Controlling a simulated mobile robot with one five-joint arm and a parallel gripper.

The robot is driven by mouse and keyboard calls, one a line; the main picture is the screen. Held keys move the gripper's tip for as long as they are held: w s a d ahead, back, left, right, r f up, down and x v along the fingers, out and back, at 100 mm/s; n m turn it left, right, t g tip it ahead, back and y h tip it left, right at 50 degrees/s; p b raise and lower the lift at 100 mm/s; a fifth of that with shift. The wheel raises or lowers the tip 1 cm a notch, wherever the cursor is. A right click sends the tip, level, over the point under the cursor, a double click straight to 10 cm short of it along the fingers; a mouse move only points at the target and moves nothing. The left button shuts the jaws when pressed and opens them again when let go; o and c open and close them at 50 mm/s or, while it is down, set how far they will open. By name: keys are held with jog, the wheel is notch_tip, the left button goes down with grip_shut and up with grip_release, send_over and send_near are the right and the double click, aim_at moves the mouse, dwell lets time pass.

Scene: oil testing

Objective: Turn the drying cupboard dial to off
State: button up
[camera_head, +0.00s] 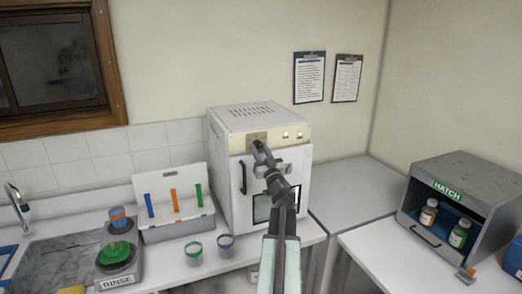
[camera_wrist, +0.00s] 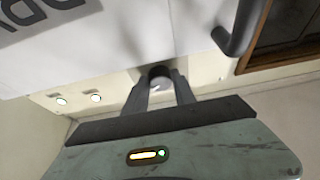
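The drying cupboard (camera_head: 230,175) is a white box with a cream control strip along its top front. My gripper (camera_head: 259,150) is up against the left part of that strip and hides the dial there. In the wrist view, which looks tilted over, the grey round dial (camera_wrist: 160,77) sits between the two dark fingers of my gripper (camera_wrist: 160,82). The fingers flank the dial closely on both sides. I cannot tell whether they press on it. The dial's pointer setting cannot be read clearly.
Two small lit indicators (camera_head: 285,135) sit right of the dial. The cupboard's door handle (camera_head: 243,177) is at its left. A test-tube rack (camera_head: 176,225) and two small jars stand left on the counter. A grey hatch box (camera_head: 468,180) with bottles stands right.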

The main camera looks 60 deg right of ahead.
jog(key=shift+s+d, duration=0.2)
jog(key=shift+d, duration=0.05)
grip_shut()
jog(key=shift+w+a, duration=0.2)
jog(key=shift+a, duration=0.05)
jog(key=shift+d+n, duration=0.1)
jog(key=shift+n, duration=0.4)
jog(key=n+y, duration=0.1)
jog(key=n, duration=0.1)
jog(key=n+t+y, duration=0.1)
jog(key=n, duration=0.1)
jog(key=shift+s+d+r+p, duration=0.15)
jog(key=shift+p, duration=0.25)
jog(key=n+y+p, duration=0.1)
jog(key=n+y, duration=0.1)
jog(key=n, duration=0.2)
jog(key=shift+d+r+t, duration=0.1)
jog(key=shift+t, duration=0.3)
jog(key=n+y+p, duration=0.2)
jog(key=n, duration=0.2)
jog(key=shift+s+r, duration=0.1)
jog(key=shift+r, duration=0.05)
jog(key=shift+n+y+p, duration=0.55)
jog(key=shift+n+y, duration=0.05)
jog(key=shift+n, duration=0.7)
jog(key=shift+n+g, duration=0.3)
jog(key=shift+n, duration=0.1)
